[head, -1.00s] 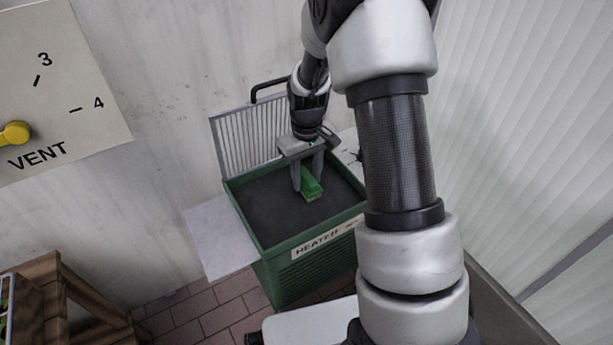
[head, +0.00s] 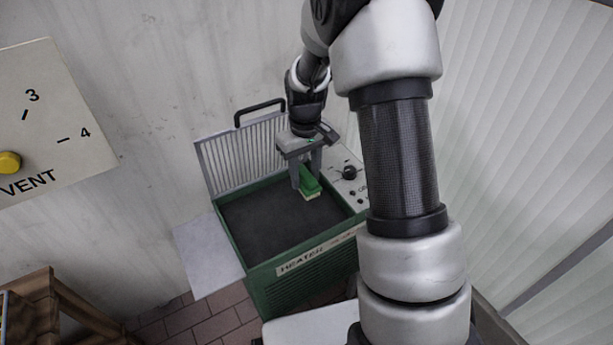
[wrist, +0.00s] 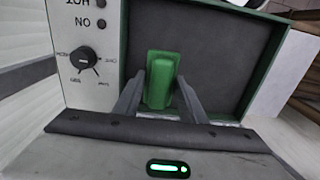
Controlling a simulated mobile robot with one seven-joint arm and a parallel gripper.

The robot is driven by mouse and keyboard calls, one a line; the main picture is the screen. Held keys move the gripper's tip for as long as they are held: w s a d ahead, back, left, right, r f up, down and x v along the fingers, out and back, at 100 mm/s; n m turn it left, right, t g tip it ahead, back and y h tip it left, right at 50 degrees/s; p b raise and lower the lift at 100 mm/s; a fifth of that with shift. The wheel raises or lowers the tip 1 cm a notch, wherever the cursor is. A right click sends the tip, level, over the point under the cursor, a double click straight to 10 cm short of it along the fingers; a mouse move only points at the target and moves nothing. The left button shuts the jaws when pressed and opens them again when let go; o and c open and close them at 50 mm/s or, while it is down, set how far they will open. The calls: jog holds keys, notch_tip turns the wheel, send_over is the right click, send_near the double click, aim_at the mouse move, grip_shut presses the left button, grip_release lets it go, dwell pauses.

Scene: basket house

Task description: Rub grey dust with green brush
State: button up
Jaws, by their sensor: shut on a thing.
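My gripper (head: 307,175) is shut on the green brush (head: 311,187), which has pale bristles at its lower end. The brush also shows between the fingers in the wrist view (wrist: 161,80). It is over the right part of the open green heater box (head: 262,282), close to the side with the knob panel. The dark grey surface inside the box (head: 265,222) looks evenly covered; I cannot make out separate dust on it. I cannot tell whether the bristles touch that surface.
The heater's ribbed lid (head: 235,158) stands open at the back against the wall. A control panel with a black knob (head: 349,172) lies on the right. A white side shelf (head: 207,253) is on the left, a wooden stand (head: 50,310) at lower left.

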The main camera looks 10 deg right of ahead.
jog(key=shift+r+p, duration=0.65)
jog(key=shift+r, duration=0.65)
